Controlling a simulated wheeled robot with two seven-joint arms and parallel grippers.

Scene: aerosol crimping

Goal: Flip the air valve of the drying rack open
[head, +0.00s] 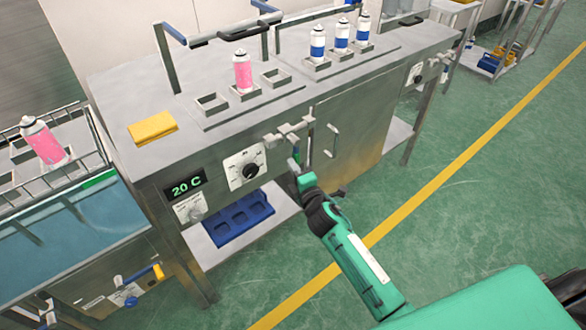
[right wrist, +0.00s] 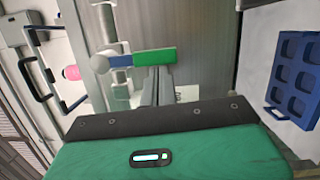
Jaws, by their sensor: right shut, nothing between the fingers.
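The drying rack (head: 225,120) is a steel cabinet with can slots on top and a 20 C display (head: 186,187). Its air valve (head: 290,133) sits on the front with pale pipes. In the right wrist view the valve lever shows as a green bar (right wrist: 155,57) with a blue part (right wrist: 121,61) beside a pale round fitting. My right gripper (head: 296,163) is at the cabinet front, just below the valve. Its fingers (right wrist: 156,72) are shut and empty, with tips at the green bar; I cannot tell whether they touch. My left gripper is not in view.
A pink can (head: 242,72) and several blue-white cans (head: 318,42) stand on top, near a yellow sponge-like block (head: 152,128). A blue tray (head: 238,218) lies on the lower shelf. Another pink can (head: 42,143) stands tilted above a water bath (head: 75,245).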

